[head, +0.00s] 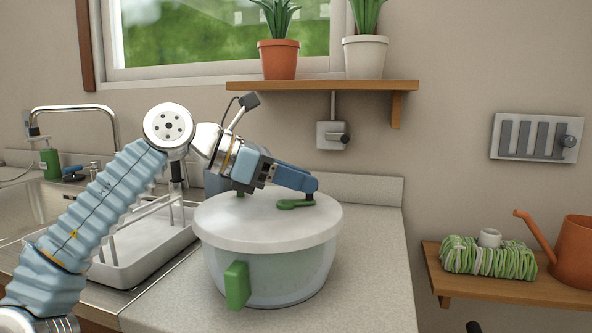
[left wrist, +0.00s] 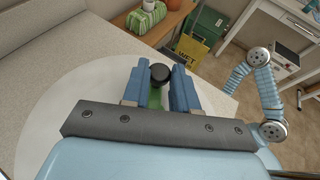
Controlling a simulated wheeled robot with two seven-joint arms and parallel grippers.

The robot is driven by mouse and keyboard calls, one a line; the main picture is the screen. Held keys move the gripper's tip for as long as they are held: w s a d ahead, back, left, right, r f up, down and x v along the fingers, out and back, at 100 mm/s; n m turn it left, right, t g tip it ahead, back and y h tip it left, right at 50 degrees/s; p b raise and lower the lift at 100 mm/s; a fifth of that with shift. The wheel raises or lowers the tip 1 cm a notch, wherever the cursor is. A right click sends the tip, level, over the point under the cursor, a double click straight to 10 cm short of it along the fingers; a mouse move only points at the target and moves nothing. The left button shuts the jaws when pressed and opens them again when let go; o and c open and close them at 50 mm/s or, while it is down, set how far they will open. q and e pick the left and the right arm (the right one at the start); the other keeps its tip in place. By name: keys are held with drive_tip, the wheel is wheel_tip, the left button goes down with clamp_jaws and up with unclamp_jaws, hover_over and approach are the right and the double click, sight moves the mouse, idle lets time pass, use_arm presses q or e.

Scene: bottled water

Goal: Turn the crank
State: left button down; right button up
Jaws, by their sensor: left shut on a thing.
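A bowl (head: 265,270) with a white lid (head: 240,218) and a green side handle stands on the counter. A green crank (head: 294,204) lies on the lid, right of its middle. My left gripper (head: 311,186) reaches over the lid from the left and is shut on the dark knob at the crank's end. In the left wrist view the round black knob (left wrist: 160,73) sits between the two blue fingers, with a bit of the green crank (left wrist: 154,97) below it. The fingers hide part of the crank. My right gripper does not show clearly in either view.
A white dish rack (head: 150,250) stands left of the bowl by the sink. A wooden shelf (head: 320,85) with two potted plants is above. A lower shelf (head: 510,290) at the right holds green rope and an orange watering can (head: 572,250). Counter right of the bowl is clear.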

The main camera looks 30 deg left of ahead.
use_arm(q)
drive_tip(key=shift+s+d+m+g+h, duration=0.1)
drive_tip(key=shift+m+g+h, duration=0.7)
drive_tip(key=shift+m+g, duration=0.15)
drive_tip(key=c, duration=0.9)
unclamp_jaws()
drive_tip(key=shift+o, duration=0.2)
drive_tip(key=v, duration=1.4)
drive_tip(key=shift+c, duration=0.2)
